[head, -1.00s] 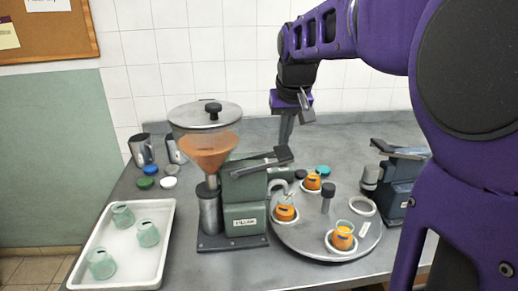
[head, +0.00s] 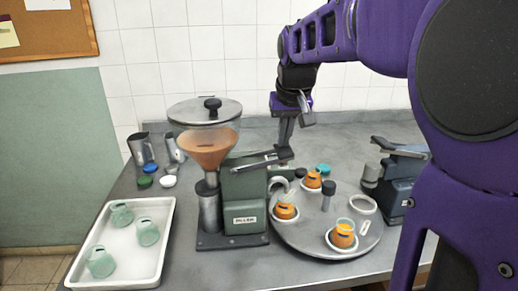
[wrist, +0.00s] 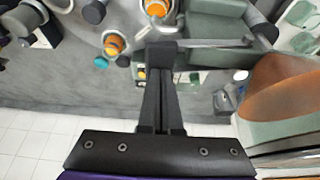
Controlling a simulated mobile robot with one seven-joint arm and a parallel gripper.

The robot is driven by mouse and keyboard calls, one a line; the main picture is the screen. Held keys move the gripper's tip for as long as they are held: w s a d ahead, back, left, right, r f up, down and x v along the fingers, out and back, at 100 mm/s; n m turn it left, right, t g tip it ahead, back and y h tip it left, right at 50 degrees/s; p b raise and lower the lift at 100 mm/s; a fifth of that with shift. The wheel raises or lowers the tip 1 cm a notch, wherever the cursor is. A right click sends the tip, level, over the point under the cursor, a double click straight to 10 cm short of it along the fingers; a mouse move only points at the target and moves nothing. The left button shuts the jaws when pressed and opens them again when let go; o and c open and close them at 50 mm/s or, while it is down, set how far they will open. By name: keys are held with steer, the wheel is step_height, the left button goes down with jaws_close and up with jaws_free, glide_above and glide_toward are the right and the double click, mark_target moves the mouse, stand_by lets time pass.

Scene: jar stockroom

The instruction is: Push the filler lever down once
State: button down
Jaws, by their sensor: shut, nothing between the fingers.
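The green filler (head: 243,196) stands on the counter with an orange funnel (head: 209,146) on its left. Its lever (head: 248,164) slants up to the right and ends in a dark pad (head: 276,158). In the wrist view the lever bar (wrist: 215,43) and its pad (wrist: 163,56) lie just beyond my fingertips. My gripper (head: 285,146) is shut, empty and pointing down at the pad end of the lever. It also shows in the wrist view (wrist: 160,78). I cannot tell whether the fingertips touch the pad.
A round turntable (head: 303,236) right of the filler carries orange-filled jars. A dark blue machine (head: 400,178) stands beyond it. A white tray (head: 135,275) at left holds green jars. A lid (head: 180,112), metal cups (head: 138,150) and coloured caps (head: 145,181) are behind.

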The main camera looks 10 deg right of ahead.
mark_target(286, 150)
steer(key=shift+f, duration=0.25)
steer(key=shift+d+f+b, duration=0.15)
steer(key=shift+f+b, duration=0.6)
steer(key=shift+f, duration=0.4)
steer(key=shift+d+f+b, duration=0.1)
steer(key=shift+f+b, duration=0.6)
steer(key=shift+f, duration=0.45)
steer(key=shift+r+p, duration=2.7)
steer(key=shift+r, duration=0.5)
steer(key=shift+r, duration=0.1)
step_height(286, 150, up, 5)
steer(key=p, duration=0.4)
steer(key=shift+w, duration=0.1)
